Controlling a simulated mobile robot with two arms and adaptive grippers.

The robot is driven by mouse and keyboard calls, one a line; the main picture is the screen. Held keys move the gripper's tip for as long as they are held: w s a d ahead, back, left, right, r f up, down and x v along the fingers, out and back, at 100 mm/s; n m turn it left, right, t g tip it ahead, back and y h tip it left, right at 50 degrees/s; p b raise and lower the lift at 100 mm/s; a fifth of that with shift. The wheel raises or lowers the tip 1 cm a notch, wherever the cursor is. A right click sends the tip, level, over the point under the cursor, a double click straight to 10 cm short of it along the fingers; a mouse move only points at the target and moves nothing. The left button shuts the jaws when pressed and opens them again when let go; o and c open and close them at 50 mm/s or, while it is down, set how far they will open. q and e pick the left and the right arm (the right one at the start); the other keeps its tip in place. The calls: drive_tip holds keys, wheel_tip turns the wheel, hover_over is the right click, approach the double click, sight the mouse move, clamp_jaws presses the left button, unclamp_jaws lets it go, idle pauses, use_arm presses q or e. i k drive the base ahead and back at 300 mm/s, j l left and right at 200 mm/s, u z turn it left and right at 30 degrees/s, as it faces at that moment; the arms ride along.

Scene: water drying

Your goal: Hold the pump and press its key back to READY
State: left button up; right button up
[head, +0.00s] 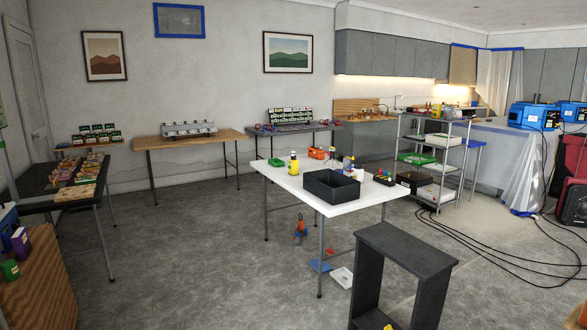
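I cannot make out for sure which thing is the pump, and no key or READY label is legible at this distance. An orange-and-blue tool-like item (299,229) shows below the table. Neither of my grippers is in view.
An open black bin (331,186) sits on the white table. A dark grey stool-like stand (405,248) is in front at the right. A metal shelf rack (442,155) stands behind the table. Black cables (480,240) cross the floor at right. The grey floor (190,265) left of the table is clear.

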sight(294, 171)
drive_tip(key=i+z, duration=0.1)
drive_tip(key=i, duration=2)
drive_tip(key=i+j, duration=0.15)
drive_tip(key=i, duration=1.95)
drive_tip(key=l+z, duration=0.05)
drive_tip(key=l, duration=0.05)
